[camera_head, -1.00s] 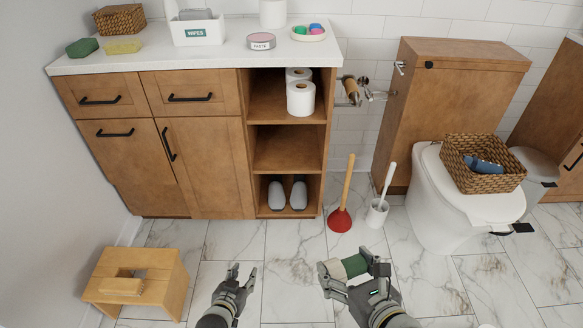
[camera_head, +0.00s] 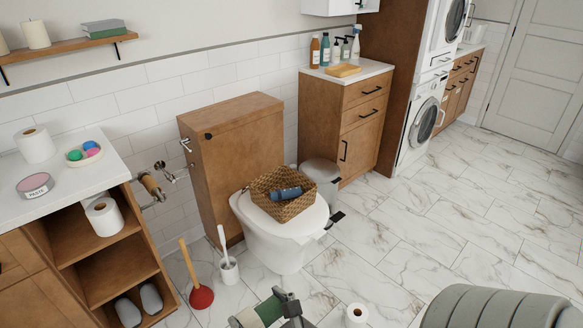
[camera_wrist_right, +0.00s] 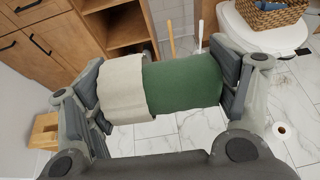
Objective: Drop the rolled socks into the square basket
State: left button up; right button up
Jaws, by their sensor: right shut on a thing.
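The rolled socks (camera_wrist_right: 183,84), a green roll with a cream band, are gripped crosswise between the fingers of my right gripper (camera_wrist_right: 165,86). In the head view this right gripper (camera_head: 262,312) shows at the bottom edge, partly cut off, with the roll above the floor. A brown woven square basket (camera_head: 262,188) stands on the closed toilet lid, with a dark blue rolled item (camera_head: 287,193) inside. The basket is above and slightly right of my right gripper in the head view, well apart from it. Its edge shows at the wrist view's top right (camera_wrist_right: 272,18). My left gripper is out of view.
A red plunger (camera_head: 201,296) and a toilet brush (camera_head: 228,268) stand left of the toilet (camera_head: 275,245). A paper roll (camera_head: 357,314) is on the floor. A grey ribbed rounded object (camera_head: 495,305) fills the lower right. Marble floor on the right is clear.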

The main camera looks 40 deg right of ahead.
aim_at(285, 189)
jog(key=i+l+z, duration=0.25)
jog(key=z, duration=0.2)
jog(key=i+l+z, duration=0.15)
jog(key=i+z, duration=0.15)
jog(key=z, duration=0.2)
jog(key=i+l+z, duration=0.1)
jog(key=i+z, duration=0.15)
jog(key=i, duration=1.2)
